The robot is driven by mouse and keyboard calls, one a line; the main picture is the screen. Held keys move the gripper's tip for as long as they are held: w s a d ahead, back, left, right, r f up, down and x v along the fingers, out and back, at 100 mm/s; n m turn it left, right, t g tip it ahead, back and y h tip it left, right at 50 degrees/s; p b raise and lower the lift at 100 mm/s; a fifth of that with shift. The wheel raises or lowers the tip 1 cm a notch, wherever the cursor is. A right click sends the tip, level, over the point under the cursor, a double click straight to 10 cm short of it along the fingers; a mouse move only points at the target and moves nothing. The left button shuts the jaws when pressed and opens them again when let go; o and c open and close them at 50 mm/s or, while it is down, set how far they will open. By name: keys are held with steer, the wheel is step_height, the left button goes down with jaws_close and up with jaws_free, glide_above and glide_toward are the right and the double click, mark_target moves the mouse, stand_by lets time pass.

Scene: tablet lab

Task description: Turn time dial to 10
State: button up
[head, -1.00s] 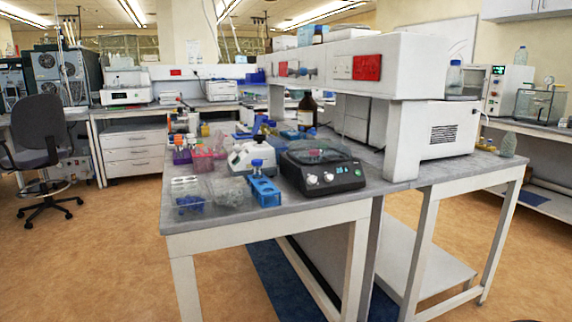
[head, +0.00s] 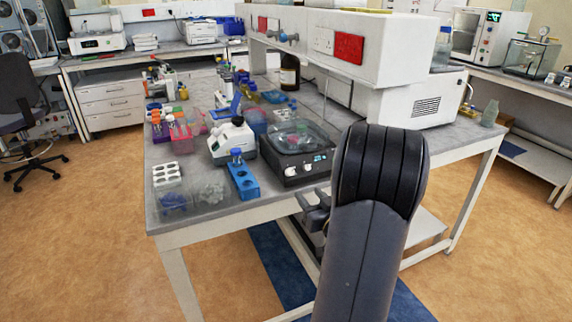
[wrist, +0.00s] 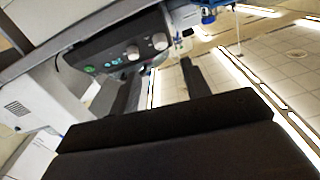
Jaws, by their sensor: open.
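A black benchtop device (head: 290,140) with a clear-topped upper part stands near the table's front edge. Its front panel has two pale round dials, a left one (head: 290,171) and a right one (head: 307,167). They also show in the tilted wrist view as one dial (wrist: 160,41) and another (wrist: 133,53), beside a small lit display. Their markings are too small to read, so I cannot tell which is the time dial. My gripper (head: 314,203) is open and empty, in front of and below the panel, apart from both dials. The wrist view shows its fingers (wrist: 160,85) apart.
A blue tube rack (head: 243,180) stands just left of the device, beside a white instrument (head: 230,140). Clear trays and a white well rack (head: 165,175) lie further left. A white shelf unit (head: 380,45) rises behind. The floor before the table is free.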

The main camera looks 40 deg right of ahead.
mark_target(291, 173)
steer(key=p+x, duration=0.1)
steer(key=x, duration=0.9)
steer(key=shift+w, duration=0.4)
steer(key=shift+c, duration=0.2)
steer(key=c, duration=0.9)
steer(key=shift+c, duration=0.2)
